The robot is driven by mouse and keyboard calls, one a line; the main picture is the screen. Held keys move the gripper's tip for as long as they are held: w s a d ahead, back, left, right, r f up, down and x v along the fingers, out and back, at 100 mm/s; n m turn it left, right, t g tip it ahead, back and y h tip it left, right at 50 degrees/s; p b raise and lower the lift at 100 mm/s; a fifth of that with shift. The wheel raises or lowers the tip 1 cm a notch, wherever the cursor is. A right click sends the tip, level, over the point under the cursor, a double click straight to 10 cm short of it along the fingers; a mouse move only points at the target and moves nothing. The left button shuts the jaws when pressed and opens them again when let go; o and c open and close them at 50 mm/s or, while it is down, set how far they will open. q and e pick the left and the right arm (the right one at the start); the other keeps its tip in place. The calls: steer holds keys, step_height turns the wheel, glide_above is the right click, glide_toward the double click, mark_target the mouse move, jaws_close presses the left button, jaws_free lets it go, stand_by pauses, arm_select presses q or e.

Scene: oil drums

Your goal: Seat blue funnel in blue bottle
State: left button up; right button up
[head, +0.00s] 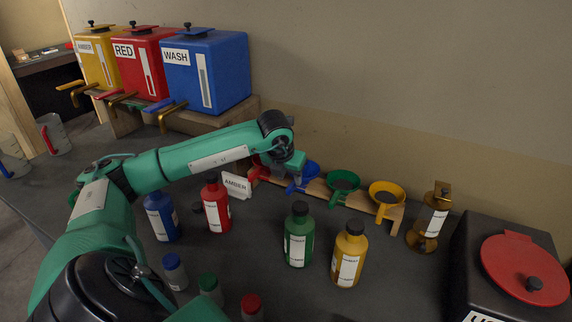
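The blue funnel (309,174) is at the wooden rack behind the bottles, partly hidden by my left gripper. My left gripper (297,184) reaches down at the funnel from the left. Its fingers are small and overlap the funnel, so I cannot tell whether they are open or shut on it. The blue bottle (163,222) stands upright on the dark counter at the left, under my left forearm. The forearm is close to its top in the picture, and I cannot see its mouth clearly. My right gripper is not in view.
Red (215,212), green (298,240) and yellow (348,258) bottles stand on the counter. The wooden rack (322,190) also holds green (343,182) and yellow (387,193) funnels. An AMBER sign (236,185) stands beside the rack. Small capped containers (174,272) stand in front.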

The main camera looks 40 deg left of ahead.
mark_target(293, 183)
arm_select(q)
steer(key=p+x, duration=0.1)
steer(key=x, duration=0.6)
steer(key=shift+p, duration=0.35)
steer(key=shift+w+f, duration=0.15)
steer(key=shift+f, duration=0.4)
jaws_close()
steer(key=shift+a+r, duration=0.1)
steer(key=shift+r, duration=0.3)
steer(key=shift+r+p, duration=0.3)
steer(key=shift+r, duration=0.3)
